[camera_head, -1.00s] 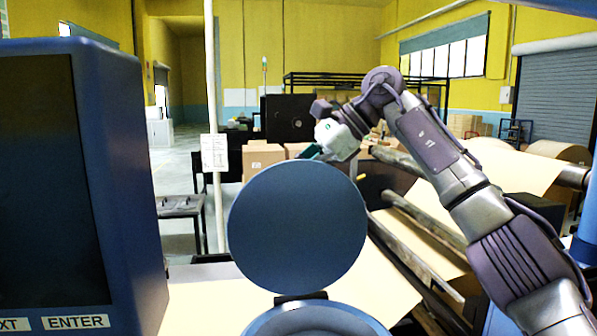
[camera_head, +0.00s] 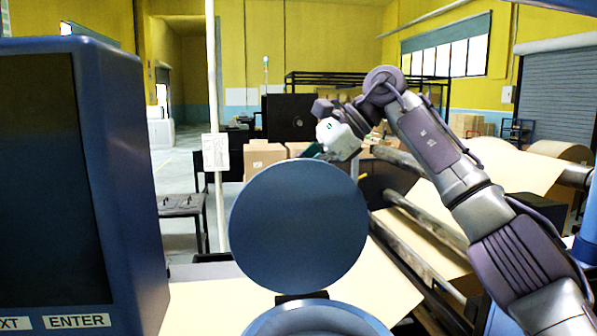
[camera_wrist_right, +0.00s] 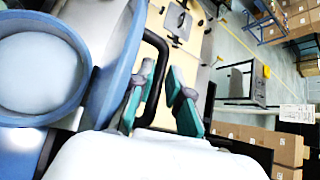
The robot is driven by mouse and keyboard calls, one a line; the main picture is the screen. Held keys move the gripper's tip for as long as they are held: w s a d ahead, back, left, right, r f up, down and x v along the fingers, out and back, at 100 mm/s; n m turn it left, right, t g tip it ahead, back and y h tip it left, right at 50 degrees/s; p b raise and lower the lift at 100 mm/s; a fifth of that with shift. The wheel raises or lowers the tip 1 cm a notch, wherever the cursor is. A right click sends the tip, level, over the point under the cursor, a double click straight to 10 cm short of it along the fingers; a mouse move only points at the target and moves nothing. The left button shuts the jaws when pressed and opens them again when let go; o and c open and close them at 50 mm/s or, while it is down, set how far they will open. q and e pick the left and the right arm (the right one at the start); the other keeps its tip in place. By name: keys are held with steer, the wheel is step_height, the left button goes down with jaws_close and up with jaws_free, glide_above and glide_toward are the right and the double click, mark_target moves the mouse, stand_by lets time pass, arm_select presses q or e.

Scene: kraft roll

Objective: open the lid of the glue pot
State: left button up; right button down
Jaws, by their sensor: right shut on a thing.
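The glue pot (camera_head: 315,322) is at the bottom middle of the head view, with only its blue rim showing. Its round blue lid (camera_head: 298,228) stands upright on a dark hinge at the rim, so the pot is open. In the right wrist view the pale inside of the pot (camera_wrist_right: 40,72) shows beside the lid (camera_wrist_right: 112,65). My right gripper (camera_head: 314,150) is behind the lid's top edge, its fingertips partly hidden. In the wrist view the green fingers of my right gripper (camera_wrist_right: 160,84) are shut on the lid's black handle (camera_wrist_right: 158,48). My left gripper is out of view.
A blue panel (camera_head: 140,190) with a dark screen and an ENTER label stands close on the left. Kraft paper (camera_head: 385,285) and metal rollers (camera_head: 425,215) lie behind and right of the pot. Cardboard boxes (camera_head: 262,155) stand farther back.

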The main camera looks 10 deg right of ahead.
steer(key=shift+w+d+f, duration=0.2)
steer(key=shift+w+f, duration=0.25)
steer(key=shift+f, duration=0.05)
steer(key=c, duration=1.5)
jaws_free()
steer(key=shift+w+a+f, duration=0.2)
steer(key=shift+w, duration=0.2)
